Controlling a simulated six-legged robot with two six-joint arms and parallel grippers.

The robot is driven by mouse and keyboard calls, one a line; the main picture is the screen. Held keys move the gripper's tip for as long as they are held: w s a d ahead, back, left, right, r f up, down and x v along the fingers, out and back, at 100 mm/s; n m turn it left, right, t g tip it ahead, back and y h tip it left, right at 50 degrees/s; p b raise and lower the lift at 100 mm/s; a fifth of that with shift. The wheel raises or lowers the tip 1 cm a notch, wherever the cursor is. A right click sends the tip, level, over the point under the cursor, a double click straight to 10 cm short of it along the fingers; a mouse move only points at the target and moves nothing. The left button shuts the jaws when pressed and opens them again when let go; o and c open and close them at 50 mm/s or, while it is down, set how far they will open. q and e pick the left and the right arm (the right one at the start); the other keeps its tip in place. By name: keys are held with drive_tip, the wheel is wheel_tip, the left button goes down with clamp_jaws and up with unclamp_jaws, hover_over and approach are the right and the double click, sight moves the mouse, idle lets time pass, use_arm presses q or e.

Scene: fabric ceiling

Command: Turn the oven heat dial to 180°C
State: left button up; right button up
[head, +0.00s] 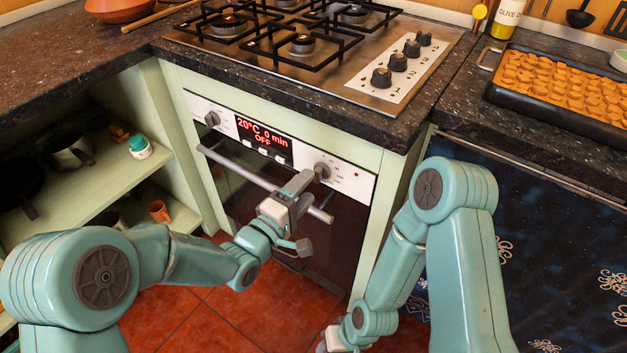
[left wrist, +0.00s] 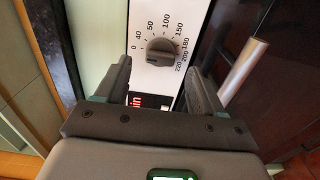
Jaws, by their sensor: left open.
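The oven heat dial (head: 322,171) is a grey knob on the oven's white panel, right of the display. It also shows in the left wrist view (left wrist: 161,51), ringed by numbers from 0 to 220. A dark mark on it sits on the left, towards the 0 side. The oven display (head: 262,137) reads 20°C, 0 min, OFF in red. My left gripper (head: 304,187) is open just in front of the dial. In the left wrist view its fingers (left wrist: 160,80) lie either side below the dial, apart from it. My right gripper is mostly cut off at the bottom.
The oven handle bar (head: 238,167) runs close under the panel by my left gripper. Another knob (head: 212,118) is left of the display. The gas hob (head: 300,45) is above; a tray of baked pieces (head: 560,85) stands right. Open shelves (head: 95,190) are left.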

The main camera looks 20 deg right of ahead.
sight(316, 178)
use_arm(q)
drive_tip(key=shift+x, duration=2.1)
